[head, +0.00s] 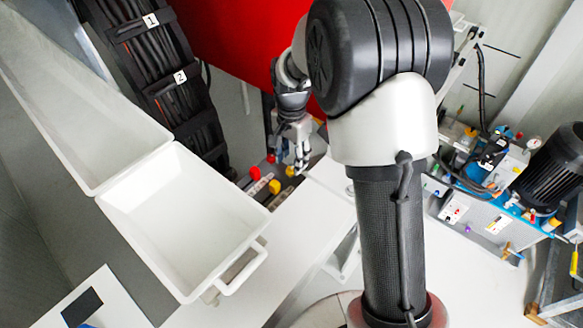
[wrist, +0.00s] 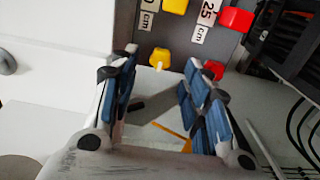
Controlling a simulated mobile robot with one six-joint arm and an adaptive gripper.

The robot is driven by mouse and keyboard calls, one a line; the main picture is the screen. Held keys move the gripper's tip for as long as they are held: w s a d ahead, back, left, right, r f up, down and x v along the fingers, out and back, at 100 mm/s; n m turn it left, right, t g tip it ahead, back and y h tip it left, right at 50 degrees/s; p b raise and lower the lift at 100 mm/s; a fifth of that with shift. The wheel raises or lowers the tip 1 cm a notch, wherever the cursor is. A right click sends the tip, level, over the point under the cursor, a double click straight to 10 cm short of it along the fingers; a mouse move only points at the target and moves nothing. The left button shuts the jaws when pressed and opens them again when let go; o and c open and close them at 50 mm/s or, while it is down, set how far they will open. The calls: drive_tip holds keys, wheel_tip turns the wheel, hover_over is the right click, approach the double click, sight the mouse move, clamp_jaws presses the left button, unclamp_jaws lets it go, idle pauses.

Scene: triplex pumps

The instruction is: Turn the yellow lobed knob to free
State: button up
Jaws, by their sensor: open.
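The yellow lobed knob (wrist: 160,58) stands on a dark grey panel (wrist: 193,55) in the wrist view, just beyond the fingertips and in line with the gap between them. In the head view, small yellow knobs (head: 290,171) show beside and below my gripper (head: 300,160); which is the lobed one is hard to tell there. My gripper (wrist: 160,65) is open, with its two blue-padded fingers apart and nothing between them. Whether a finger touches the knob cannot be told.
A red knob (wrist: 214,69) sits right of the yellow one, near the right finger. A yellow block (wrist: 176,5), a red block (wrist: 236,18) and cm labels lie farther on. Black cables (wrist: 285,45) are at right. A white bin (head: 180,215) stands left; a pump unit (head: 490,205) stands right.

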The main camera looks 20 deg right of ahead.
sight(292, 168)
drive_tip(key=shift+f+b, duration=0.3)
drive_tip(key=shift+f, duration=1.45)
drive_tip(key=shift+c, duration=0.6)
clamp_jaws()
